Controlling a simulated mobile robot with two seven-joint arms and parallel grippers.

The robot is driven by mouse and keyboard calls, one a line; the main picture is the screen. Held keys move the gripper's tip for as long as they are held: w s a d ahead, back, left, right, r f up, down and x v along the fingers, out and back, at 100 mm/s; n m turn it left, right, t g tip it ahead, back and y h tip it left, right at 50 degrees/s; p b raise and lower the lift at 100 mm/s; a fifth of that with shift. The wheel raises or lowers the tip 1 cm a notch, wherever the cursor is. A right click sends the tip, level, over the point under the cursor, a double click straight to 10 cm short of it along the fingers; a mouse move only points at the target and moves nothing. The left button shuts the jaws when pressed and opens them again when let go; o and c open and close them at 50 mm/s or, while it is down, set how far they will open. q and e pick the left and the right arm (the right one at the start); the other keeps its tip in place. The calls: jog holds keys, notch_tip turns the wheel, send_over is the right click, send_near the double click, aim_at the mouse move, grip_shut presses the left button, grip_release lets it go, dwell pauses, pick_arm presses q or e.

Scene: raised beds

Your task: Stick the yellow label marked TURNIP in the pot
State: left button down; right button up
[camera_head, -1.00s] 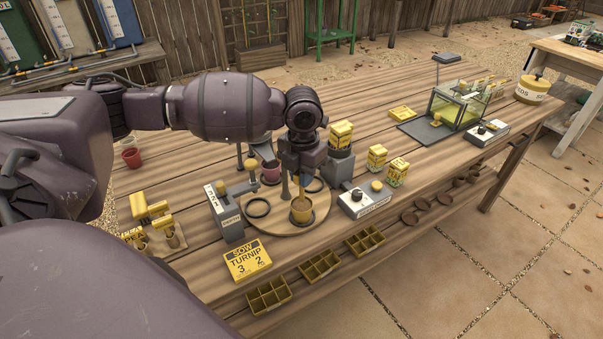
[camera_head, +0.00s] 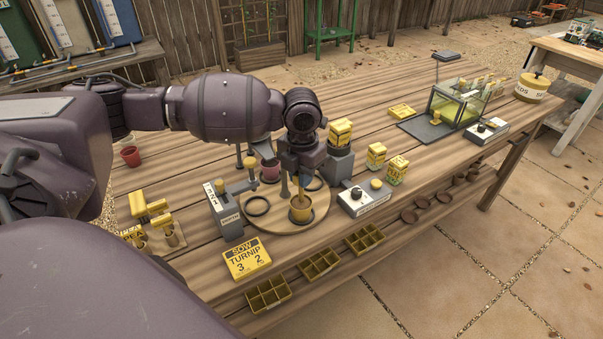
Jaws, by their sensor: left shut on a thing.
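A yellow pot (camera_head: 300,215) stands on the round wooden turntable (camera_head: 272,226), near its right front. My left gripper (camera_head: 299,184) points down right above this pot. It is shut on a thin yellow label (camera_head: 302,199), whose lower part reaches down into the pot's mouth. The writing on the label cannot be read, and whether its tip is in the soil cannot be told. A yellow sign (camera_head: 247,260) reading SOW TURNIP 3 2 lies in front of the turntable. More yellow labels (camera_head: 152,217) stand in a holder at the left. My right gripper is not in view.
A grey stamp-like device (camera_head: 229,210) stands at the turntable's left and a grey control box (camera_head: 364,198) at its right. A mauve pot (camera_head: 270,172) is behind the gripper. Seed packets (camera_head: 376,156) and a glass case (camera_head: 459,103) stand farther right.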

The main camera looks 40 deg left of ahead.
pick_arm(q)
jog(key=shift+f+b, duration=0.55)
jog(key=shift+f, duration=1.45)
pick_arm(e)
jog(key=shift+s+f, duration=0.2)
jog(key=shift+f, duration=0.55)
pick_arm(q)
jog(key=c, duration=1)
grip_release()
jog(key=shift+c, duration=0.2)
jog(key=shift+r, duration=0.35)
notch_tip(320, 180, up, 9)
jog(key=shift+r+p, duration=0.15)
jog(key=shift+p, duration=0.55)
jog(key=shift+r, duration=0.45)
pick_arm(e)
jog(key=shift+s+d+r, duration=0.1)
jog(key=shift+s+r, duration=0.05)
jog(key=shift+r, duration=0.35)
